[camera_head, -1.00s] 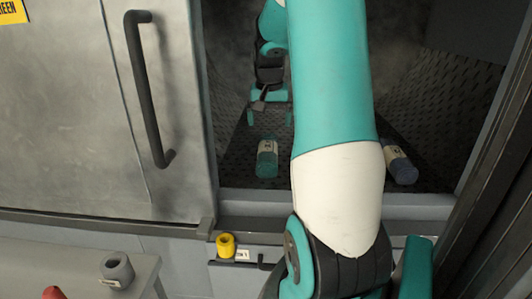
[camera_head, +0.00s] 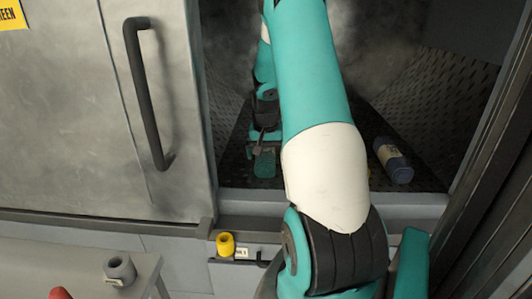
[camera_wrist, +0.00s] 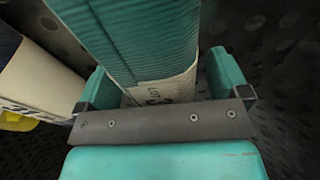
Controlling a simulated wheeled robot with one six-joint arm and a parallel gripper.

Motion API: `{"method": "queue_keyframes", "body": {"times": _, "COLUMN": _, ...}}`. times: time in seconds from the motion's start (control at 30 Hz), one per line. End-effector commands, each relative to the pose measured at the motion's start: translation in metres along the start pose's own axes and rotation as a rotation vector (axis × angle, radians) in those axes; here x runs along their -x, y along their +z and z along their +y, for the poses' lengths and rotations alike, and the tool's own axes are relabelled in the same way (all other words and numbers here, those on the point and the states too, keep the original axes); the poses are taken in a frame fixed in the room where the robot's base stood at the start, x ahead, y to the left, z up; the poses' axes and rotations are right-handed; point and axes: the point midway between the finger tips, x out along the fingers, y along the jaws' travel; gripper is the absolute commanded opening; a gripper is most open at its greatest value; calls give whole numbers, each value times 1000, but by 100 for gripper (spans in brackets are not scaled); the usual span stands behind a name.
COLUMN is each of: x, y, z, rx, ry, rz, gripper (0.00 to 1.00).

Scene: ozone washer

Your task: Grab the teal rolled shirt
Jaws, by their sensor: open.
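The teal rolled shirt (camera_head: 265,164) lies on the perforated floor inside the washer in the head view, partly hidden by my gripper (camera_head: 264,152). In the wrist view the ribbed teal roll (camera_wrist: 135,38) with its pale label band lies between the two teal fingers of my gripper (camera_wrist: 160,82). One finger is on each side of the roll. The jaws are open, with a gap visible at the right finger; whether the left finger touches the roll is hard to tell.
A dark blue roll with a pale label (camera_head: 393,160) lies to the right on the washer floor. The washer door with its dark handle (camera_head: 150,95) is at the left. A yellow knob (camera_head: 225,244) and a grey ring-shaped part (camera_head: 119,269) are in front, outside the washer.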

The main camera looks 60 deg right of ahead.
Motion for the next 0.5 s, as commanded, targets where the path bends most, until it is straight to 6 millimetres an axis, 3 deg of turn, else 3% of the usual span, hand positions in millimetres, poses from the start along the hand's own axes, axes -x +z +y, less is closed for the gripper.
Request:
{"method": "queue_keyframes", "body": {"times": 0.1, "x": 0, "y": 0, "z": 0, "rx": 0, "ry": 0, "rz": 0, "gripper": 91}}
{"method": "queue_keyframes", "body": {"times": 0.3, "x": 0, "y": 0, "z": 0, "rx": 0, "ry": 0, "rz": 0, "gripper": 45}}
{"method": "queue_keyframes", "body": {"times": 0.37, "x": 0, "y": 0, "z": 0, "rx": 0, "ry": 0, "rz": 0, "gripper": 34}}
{"method": "queue_keyframes", "body": {"times": 0.5, "x": 1, "y": 0, "z": 0, "rx": 0, "ry": 0, "rz": 1, "gripper": 34}}
